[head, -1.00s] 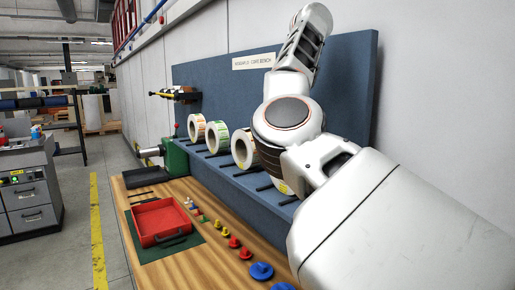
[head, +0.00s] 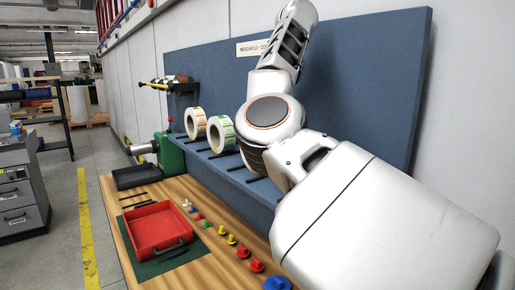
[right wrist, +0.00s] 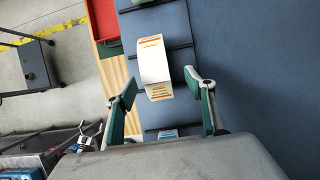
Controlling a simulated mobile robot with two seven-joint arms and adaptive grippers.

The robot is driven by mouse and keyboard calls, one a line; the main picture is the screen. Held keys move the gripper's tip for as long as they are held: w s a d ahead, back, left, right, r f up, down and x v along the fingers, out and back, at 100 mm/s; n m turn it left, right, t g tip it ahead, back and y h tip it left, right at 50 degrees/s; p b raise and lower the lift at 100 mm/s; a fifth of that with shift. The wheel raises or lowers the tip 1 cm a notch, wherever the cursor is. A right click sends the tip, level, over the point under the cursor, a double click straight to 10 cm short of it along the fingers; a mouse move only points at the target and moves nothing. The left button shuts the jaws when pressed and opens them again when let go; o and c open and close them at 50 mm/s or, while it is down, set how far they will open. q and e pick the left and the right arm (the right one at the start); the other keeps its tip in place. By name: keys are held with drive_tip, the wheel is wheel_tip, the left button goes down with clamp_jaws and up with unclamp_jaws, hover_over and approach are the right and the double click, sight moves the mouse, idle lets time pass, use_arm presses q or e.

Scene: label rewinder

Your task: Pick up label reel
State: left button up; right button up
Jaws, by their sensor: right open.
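White label reels hang on the blue bench rack in the head view: one with orange marks (head: 195,123) and one with green marks (head: 221,134). My right arm covers the rack to their right. In the right wrist view a white label reel with orange print (right wrist: 153,60) is ahead of my right gripper (right wrist: 161,84). The gripper is open, its green-padded fingers apart, with the reel just beyond the fingertips and roughly between them. I see no contact. My right gripper is hidden in the head view; my left gripper is not in view.
Black pegs (right wrist: 166,48) stick out from the blue panel (right wrist: 255,60). A red tray (head: 158,228) lies on the wooden bench beside a row of several coloured knobbed pieces (head: 243,251). A green machine (head: 169,152) stands at the rack's far end.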

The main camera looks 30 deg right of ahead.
drive_tip(key=shift+w+a+p+x, duration=0.1)
drive_tip(key=shift+a+p+x, duration=0.1)
drive_tip(key=shift+x, duration=0.85)
drive_tip(key=shift+w+a+p+x, duration=0.1)
drive_tip(key=shift+p+x, duration=0.05)
drive_tip(key=shift+x, duration=0.85)
drive_tip(key=shift+w+a+p+x, duration=0.1)
drive_tip(key=shift+a+p+x, duration=0.1)
drive_tip(key=shift+x, duration=0.85)
drive_tip(key=shift+r, duration=0.2)
clamp_jaws()
